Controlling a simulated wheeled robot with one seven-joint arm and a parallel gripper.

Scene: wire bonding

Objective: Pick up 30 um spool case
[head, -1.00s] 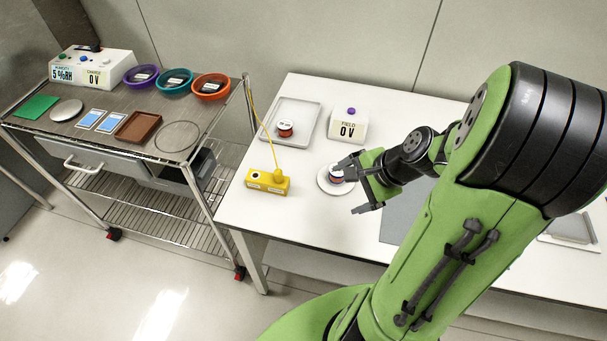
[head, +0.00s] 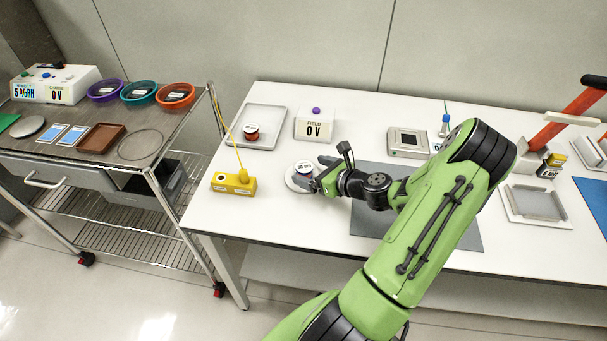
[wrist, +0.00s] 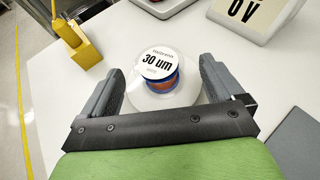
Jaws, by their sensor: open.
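The 30 um spool case (wrist: 155,67) is a short round case with a white labelled top and red and blue beneath. It stands upright on a round white disc (wrist: 178,97). In the head view the case (head: 304,168) sits on the disc (head: 292,181), partly hidden by my gripper (head: 318,180). In the wrist view my open gripper (wrist: 160,88) has one finger on each side of the case, with gaps between fingers and case. The fingers reach over the disc's sides.
A yellow block (head: 233,183) with a cord stands left of the disc. Behind are a tray (head: 270,116) holding another spool (head: 251,132) and the FIELD 0 V meter (head: 316,124). A grey mat (head: 459,231) lies to the right.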

